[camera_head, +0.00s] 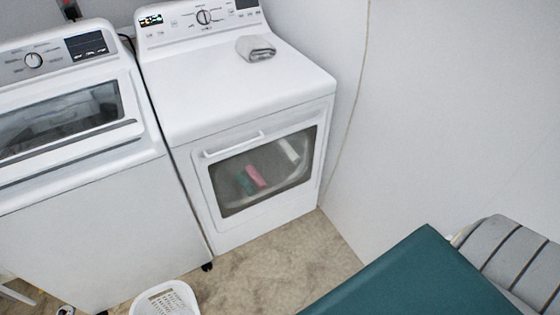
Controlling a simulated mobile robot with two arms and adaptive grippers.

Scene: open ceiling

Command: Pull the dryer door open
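The white dryer (240,95) stands in the middle of the head view. Its front door (200,188) is closed and has a dark window (285,190). A white bar handle (234,144) runs along the upper left edge of the door. Several cloth items show through the window, among them a pink one (256,176) and a green one (244,183). Neither of my grippers is in view.
A washer (90,220) stands left of the dryer. A folded grey towel (256,48) lies on the dryer top. A white basket (166,298) is on the floor (280,260) in front. A teal surface (415,280) and a striped grey item (512,258) fill the lower right.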

